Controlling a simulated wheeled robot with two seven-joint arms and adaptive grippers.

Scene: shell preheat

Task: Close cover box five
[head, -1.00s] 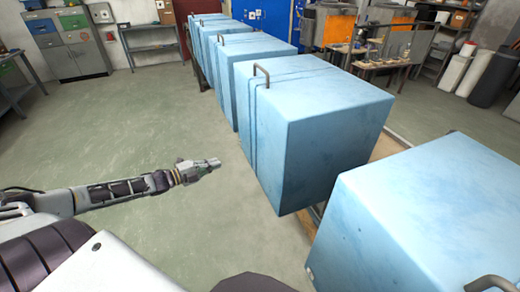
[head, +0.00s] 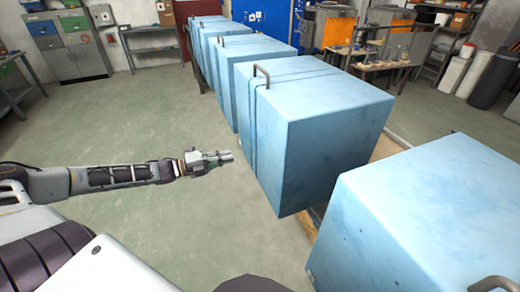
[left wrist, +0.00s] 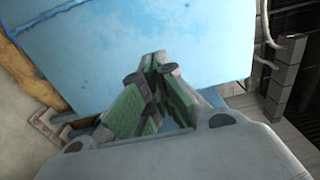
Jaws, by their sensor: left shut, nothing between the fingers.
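Several light blue cover boxes stand in a row in the head view. The nearest blue box (head: 430,220) is cut off at the lower right, the second blue box (head: 320,140) is just beyond it, and others (head: 262,64) run toward the back. No number shows, so I cannot tell which is box five. My left gripper (head: 230,156) is shut and empty, left of the second box and apart from it in the picture. In the left wrist view its fingertips (left wrist: 158,62) meet in front of a blue surface (left wrist: 120,45). My right gripper is out of view.
Dark bar handles (head: 262,75) stick up from the box tops. A wooden-topped frame (head: 385,148) shows between the two nearest boxes. The grey-green floor (head: 130,110) left of the row is clear. Cabinets (head: 75,45) and a shelf (head: 150,40) stand at the back.

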